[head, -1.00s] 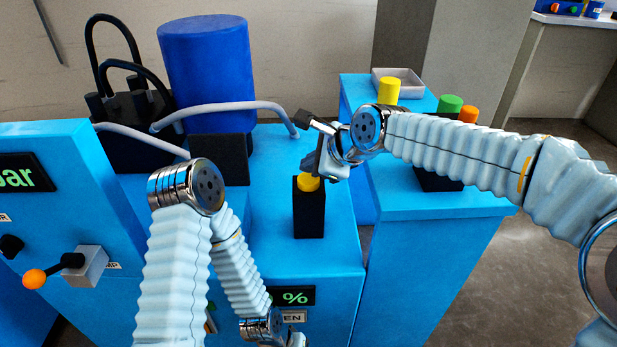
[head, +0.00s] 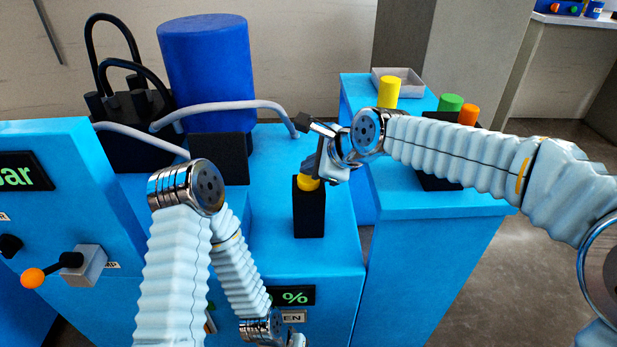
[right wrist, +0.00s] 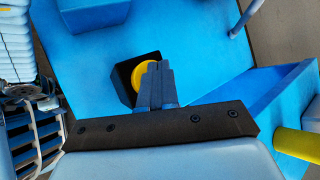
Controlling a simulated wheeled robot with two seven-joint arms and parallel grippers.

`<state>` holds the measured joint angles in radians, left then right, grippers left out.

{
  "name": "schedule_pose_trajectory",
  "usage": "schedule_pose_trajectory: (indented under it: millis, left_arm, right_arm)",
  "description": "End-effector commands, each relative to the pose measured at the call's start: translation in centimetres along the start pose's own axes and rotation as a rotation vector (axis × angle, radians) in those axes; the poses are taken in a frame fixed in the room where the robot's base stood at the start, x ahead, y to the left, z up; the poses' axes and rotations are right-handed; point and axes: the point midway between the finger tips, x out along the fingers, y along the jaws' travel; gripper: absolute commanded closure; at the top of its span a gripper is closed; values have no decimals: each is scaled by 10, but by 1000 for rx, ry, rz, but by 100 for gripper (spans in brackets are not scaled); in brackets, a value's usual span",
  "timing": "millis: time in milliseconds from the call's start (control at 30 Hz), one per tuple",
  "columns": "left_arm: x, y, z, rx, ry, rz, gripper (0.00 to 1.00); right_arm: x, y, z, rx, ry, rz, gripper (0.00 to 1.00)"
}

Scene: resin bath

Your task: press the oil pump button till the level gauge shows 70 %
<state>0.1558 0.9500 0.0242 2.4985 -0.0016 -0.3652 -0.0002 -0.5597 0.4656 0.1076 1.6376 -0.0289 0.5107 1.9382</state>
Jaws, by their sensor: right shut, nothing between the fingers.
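The yellow oil pump button (head: 308,184) sits on top of a black box (head: 309,215) on the blue machine. My right gripper (head: 312,171) is shut and empty, its fingertips down at the button. In the right wrist view the shut fingertips (right wrist: 154,68) overlap the right part of the yellow button (right wrist: 137,77); they appear to touch it. The level gauge display (head: 295,296) shows only a green % sign; its number is hidden behind my left arm.
A blue tank (head: 205,75) with a grey hose stands behind the button. On the right, a blue cabinet holds a yellow cylinder (head: 388,93), a green one (head: 451,103), an orange one (head: 468,114) and a grey tray (head: 408,76). An orange-knobbed lever (head: 33,278) is at left.

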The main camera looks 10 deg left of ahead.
Motion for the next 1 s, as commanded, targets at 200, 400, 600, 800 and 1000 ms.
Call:
schedule_pose_trajectory:
  millis: [200,400,600,800,1000]
  left_arm:
    - [0,0,0,0,0,0,43]
    - [1,0,0,0,0,0,43]
    - [3,-1,0,0,0,0,43]
    - [4,-2,0,0,0,0,43]
    - [6,-2,0,0,0,0,43]
  right_arm:
    - [0,0,0,0,0,0,100]
    - [2,1,-1,0,-1,0,100]
    - [3,2,-2,1,-1,0,100]
    - [5,4,-3,1,-1,0,100]
    - [7,5,-5,1,0,1,100]
